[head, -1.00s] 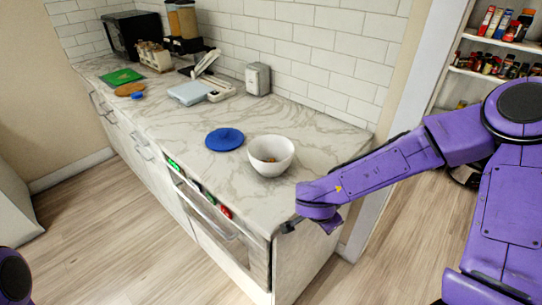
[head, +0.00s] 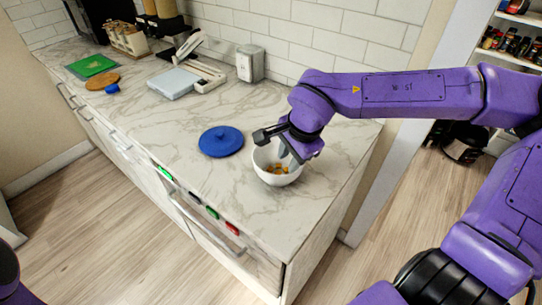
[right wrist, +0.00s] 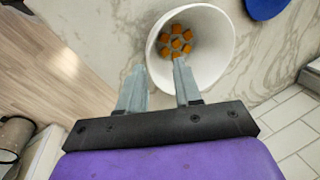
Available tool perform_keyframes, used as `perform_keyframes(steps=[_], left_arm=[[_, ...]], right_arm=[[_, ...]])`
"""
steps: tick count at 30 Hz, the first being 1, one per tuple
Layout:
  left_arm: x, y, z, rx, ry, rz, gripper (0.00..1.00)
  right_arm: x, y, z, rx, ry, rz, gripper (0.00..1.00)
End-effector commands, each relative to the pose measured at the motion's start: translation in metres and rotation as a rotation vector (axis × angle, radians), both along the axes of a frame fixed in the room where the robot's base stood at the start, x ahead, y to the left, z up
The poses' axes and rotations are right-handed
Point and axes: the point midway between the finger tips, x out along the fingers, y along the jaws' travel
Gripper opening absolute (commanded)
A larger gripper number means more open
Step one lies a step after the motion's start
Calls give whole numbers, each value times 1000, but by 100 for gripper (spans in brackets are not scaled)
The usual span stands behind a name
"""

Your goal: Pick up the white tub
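The white tub (head: 280,181) is a round, open bowl with several orange cubes (right wrist: 177,42) inside. It stands upright on the marble counter near its right end. In the right wrist view the tub (right wrist: 221,45) is just beyond the fingers. My right gripper (right wrist: 159,67) is open and empty. One finger appears outside the tub's rim and the other overlaps its inside. I cannot tell how far the fingertips are above the rim. In the head view my right gripper (head: 284,148) hides the tub's back part. My left gripper is out of view.
A blue lid (head: 221,141) lies on the counter (head: 150,125) left of the tub. A white device (head: 250,63) stands by the tiled wall. A light-blue box (head: 172,83), a green board (head: 91,66) and jars are farther left. The counter's front is clear.

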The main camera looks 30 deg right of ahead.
Motion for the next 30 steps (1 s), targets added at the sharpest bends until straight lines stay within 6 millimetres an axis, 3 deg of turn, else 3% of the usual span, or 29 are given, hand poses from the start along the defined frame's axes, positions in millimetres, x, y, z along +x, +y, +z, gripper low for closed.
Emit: perform_keyframes(steps=[3, 11, 16, 25, 26, 29, 30], left_arm=[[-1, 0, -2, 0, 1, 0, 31], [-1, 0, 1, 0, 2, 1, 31], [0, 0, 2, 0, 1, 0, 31], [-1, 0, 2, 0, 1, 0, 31], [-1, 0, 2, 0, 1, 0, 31], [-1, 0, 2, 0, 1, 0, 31], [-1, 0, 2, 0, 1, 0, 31]], right_arm=[[3, -3, -24, -2, 7, -5, 34], [9, -9, -57, -2, 5, -14, 34], [14, -14, -89, -4, 7, -12, 34], [19, -13, -99, -1, 2, -11, 34], [19, -13, -99, -1, 2, -11, 30], [19, -13, -99, -2, 2, -10, 0], [19, -13, -99, -2, 2, -10, 0]])
